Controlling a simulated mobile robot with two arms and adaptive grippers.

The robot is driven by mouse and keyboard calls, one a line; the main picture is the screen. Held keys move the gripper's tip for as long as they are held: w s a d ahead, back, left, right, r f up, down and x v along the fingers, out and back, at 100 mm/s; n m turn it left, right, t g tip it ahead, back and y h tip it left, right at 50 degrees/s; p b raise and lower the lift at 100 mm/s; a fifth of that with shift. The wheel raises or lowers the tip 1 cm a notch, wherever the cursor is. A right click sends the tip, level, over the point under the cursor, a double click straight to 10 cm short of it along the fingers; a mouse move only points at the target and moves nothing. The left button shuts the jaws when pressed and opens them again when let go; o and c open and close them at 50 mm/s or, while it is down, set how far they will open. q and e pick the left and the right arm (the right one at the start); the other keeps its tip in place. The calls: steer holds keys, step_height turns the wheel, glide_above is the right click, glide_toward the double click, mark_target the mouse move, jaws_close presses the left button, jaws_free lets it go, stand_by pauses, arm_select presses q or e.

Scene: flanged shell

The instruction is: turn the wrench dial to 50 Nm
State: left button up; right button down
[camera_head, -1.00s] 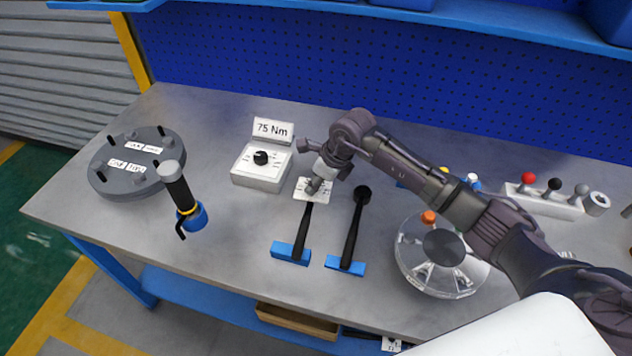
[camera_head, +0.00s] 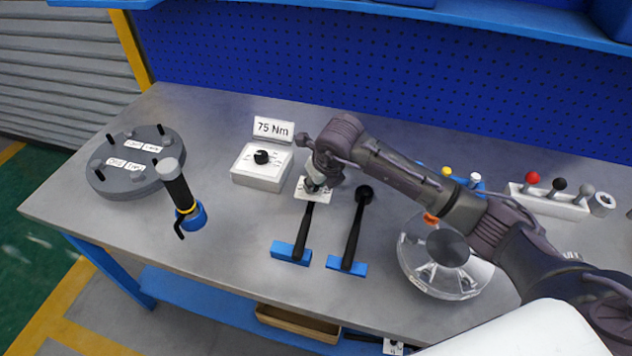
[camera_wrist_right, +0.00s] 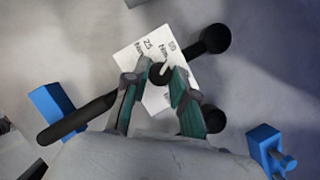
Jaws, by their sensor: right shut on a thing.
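A wrench with a black handle (camera_head: 304,232) lies on the table with a blue block at its near end. At its far end is a white dial plate (camera_head: 299,190), which in the right wrist view (camera_wrist_right: 150,44) bears "25 Nm" and "50 Nm" labels. A small black knob (camera_wrist_right: 160,72) with a white pointer sits on the plate. My right gripper (camera_head: 314,187) is down at the dial, shut on the knob, its fingers either side of it in the right wrist view (camera_wrist_right: 158,86). The exact pointer reading cannot be told. My left gripper is not in view.
A white box (camera_head: 262,168) with a black knob and a "75 Nm" sign (camera_head: 273,129) stands just left. A second black-handled tool (camera_head: 353,235) lies close right. A clear round shell (camera_head: 425,275) is further right, a grey flange (camera_head: 125,180) far left.

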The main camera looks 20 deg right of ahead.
steer(key=c, duration=0.9)
jaws_free()
steer(key=shift+c, duration=0.2)
steer(key=v, duration=1.2)
